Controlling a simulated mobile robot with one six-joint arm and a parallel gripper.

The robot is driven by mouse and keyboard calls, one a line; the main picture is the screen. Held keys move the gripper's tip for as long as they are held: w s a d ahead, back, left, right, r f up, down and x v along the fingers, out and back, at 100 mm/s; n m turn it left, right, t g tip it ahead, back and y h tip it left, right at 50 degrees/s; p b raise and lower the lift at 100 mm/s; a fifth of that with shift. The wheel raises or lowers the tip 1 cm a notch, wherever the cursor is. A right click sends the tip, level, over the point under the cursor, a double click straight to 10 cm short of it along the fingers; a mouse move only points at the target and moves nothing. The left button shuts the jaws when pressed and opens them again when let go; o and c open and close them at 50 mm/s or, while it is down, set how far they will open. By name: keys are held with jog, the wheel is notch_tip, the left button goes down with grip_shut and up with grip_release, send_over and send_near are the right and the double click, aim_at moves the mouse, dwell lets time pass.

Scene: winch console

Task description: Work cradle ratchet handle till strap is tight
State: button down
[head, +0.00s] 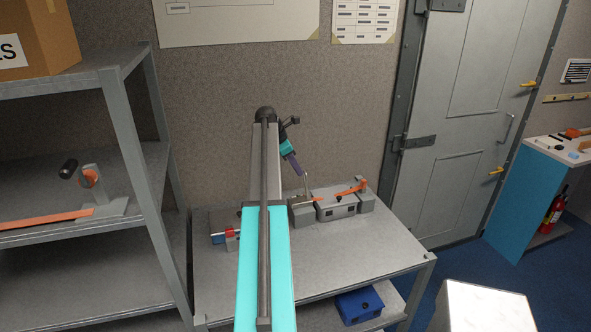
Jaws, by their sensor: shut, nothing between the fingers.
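A grey cradle (337,210) stands on the metal table, with an orange strap (343,192) running along its top to a post at the right end. A thin upright metal lever (307,187) rises at the cradle's left end and looks like the ratchet handle. My gripper (302,174) is shut and empty, at or just above the lever's top. I cannot tell whether they touch. My arm reaches over the table from the front and hides part of the table left of the cradle. The strap's tightness is too small to tell.
A small red and blue device (229,239) sits at the table's left. A blue box (361,305) is under the table. The table's front right is clear.

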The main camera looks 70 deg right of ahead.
jog(key=shift+r, duration=0.15)
jog(key=w+a+p, duration=0.2)
jog(key=w, duration=0.1)
jog(key=s+d+r+b, duration=0.2)
jog(key=s+r+b, duration=0.2)
jog(key=r, duration=0.5)
jog(key=shift+d, duration=0.35)
jog(key=shift+w+r, duration=0.1)
dwell(0.4)
